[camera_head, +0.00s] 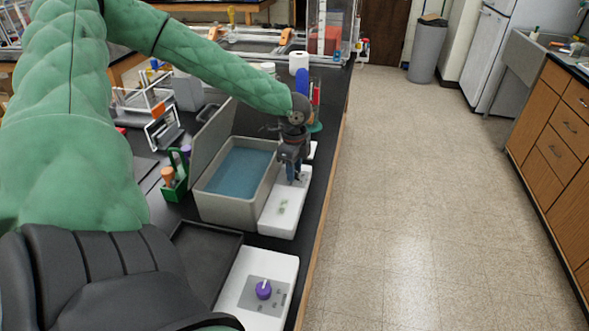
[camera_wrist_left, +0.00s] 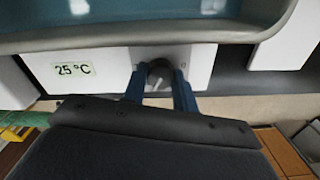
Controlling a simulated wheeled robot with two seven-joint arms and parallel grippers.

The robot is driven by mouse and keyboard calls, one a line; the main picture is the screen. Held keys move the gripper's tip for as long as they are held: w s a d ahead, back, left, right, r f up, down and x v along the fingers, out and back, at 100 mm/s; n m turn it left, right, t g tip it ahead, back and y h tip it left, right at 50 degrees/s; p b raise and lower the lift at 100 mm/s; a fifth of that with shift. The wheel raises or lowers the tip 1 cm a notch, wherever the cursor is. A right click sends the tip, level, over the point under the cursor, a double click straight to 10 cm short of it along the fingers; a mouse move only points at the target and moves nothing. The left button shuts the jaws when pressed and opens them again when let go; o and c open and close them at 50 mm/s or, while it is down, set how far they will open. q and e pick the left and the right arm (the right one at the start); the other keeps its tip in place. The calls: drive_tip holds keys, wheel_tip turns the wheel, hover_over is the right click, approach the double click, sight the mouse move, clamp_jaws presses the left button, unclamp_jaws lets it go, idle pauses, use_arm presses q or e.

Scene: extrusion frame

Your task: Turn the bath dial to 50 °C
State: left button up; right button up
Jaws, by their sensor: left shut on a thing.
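The water bath (camera_head: 203,207) is a grey tub of blue water on the dark bench, with a white control panel (camera_head: 277,221) along its right side. In the left wrist view a label on that panel (camera_wrist_left: 108,60) reads 25 °C (camera_wrist_left: 75,70). The bath dial (camera_wrist_left: 158,72) is dark with a light pointer. My left gripper (camera_wrist_left: 160,84) has its blue fingers on either side of the dial and is shut on it. In the head view my left gripper (camera_head: 294,174) reaches down to the panel and hides the dial. My right gripper is not seen.
A white unit with a purple knob (camera_head: 263,289) stands at the near bench edge. A dark tray (camera_head: 208,250) lies beside it. A green holder (camera_head: 174,186) with handled tools stands left of the bath. The floor to the right is clear.

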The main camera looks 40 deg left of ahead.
use_arm(q)
drive_tip(key=shift+r, duration=0.1)
drive_tip(key=o, duration=0.9)
drive_tip(key=shift+a, duration=0.1)
drive_tip(key=shift+o, duration=0.4)
